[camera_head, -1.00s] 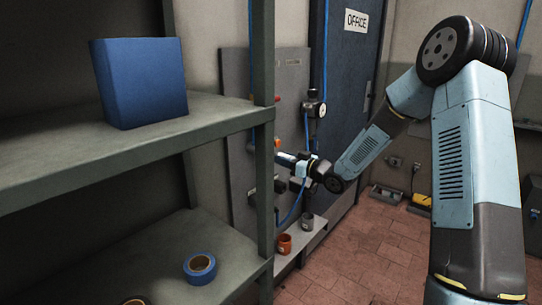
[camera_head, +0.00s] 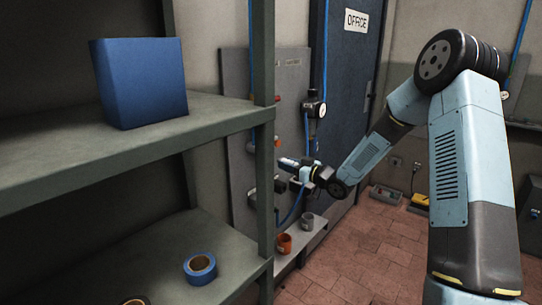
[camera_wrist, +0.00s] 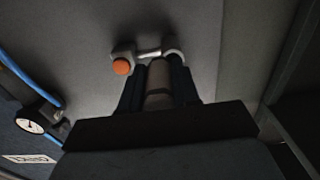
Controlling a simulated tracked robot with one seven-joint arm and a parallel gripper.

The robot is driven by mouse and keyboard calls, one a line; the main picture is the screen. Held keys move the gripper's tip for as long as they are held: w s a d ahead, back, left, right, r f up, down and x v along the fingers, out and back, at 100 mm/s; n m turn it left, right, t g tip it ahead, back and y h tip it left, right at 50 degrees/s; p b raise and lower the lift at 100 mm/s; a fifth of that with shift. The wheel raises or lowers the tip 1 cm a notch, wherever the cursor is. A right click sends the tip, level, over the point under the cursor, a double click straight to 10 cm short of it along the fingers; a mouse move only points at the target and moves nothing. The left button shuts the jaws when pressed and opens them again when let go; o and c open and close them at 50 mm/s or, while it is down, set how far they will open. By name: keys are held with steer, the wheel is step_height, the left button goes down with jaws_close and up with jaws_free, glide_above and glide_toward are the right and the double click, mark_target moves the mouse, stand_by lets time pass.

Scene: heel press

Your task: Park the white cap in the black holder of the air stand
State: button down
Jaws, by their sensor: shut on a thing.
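My gripper (camera_wrist: 160,90) is shut on a dull grey-brown cylinder (camera_wrist: 158,84) in the wrist view. In the shade I cannot tell whether this is the white cap. Just beyond the fingers are a pale bar (camera_wrist: 149,53), an orange-ended fitting (camera_wrist: 122,67) and a grey curved piece (camera_wrist: 174,50); I cannot tell whether the cylinder touches them. In the head view my gripper (camera_head: 288,162) is small, in front of the grey panel (camera_head: 238,150) of what looks like the air stand. Dark blocks (camera_head: 280,185) sit just below it; which is the black holder is unclear.
A grey shelf rack (camera_head: 100,163) fills the left, its post (camera_head: 264,200) close beside the panel. It carries a blue bin (camera_head: 140,82) and blue tape (camera_head: 200,268). An orange cup (camera_head: 284,244) and a grey cup (camera_head: 307,222) stand low. A gauge (camera_wrist: 30,126) and blue hoses hang nearby.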

steer(key=w+d+f, duration=0.4)
steer(key=w+f, duration=0.1)
steer(key=f, duration=0.5)
steer(key=w+d+f, duration=0.4)
steer(key=w+f, duration=0.1)
steer(key=f, duration=0.6)
steer(key=shift+w+f, duration=0.2)
steer(key=shift+w, duration=0.05)
stand_by(1.7)
steer(key=shift+w, duration=0.1)
stand_by(0.4)
steer(key=shift+x, duration=2.35)
steer(key=shift+w+a, duration=0.4)
steer(key=shift+a, duration=0.15)
stand_by(0.5)
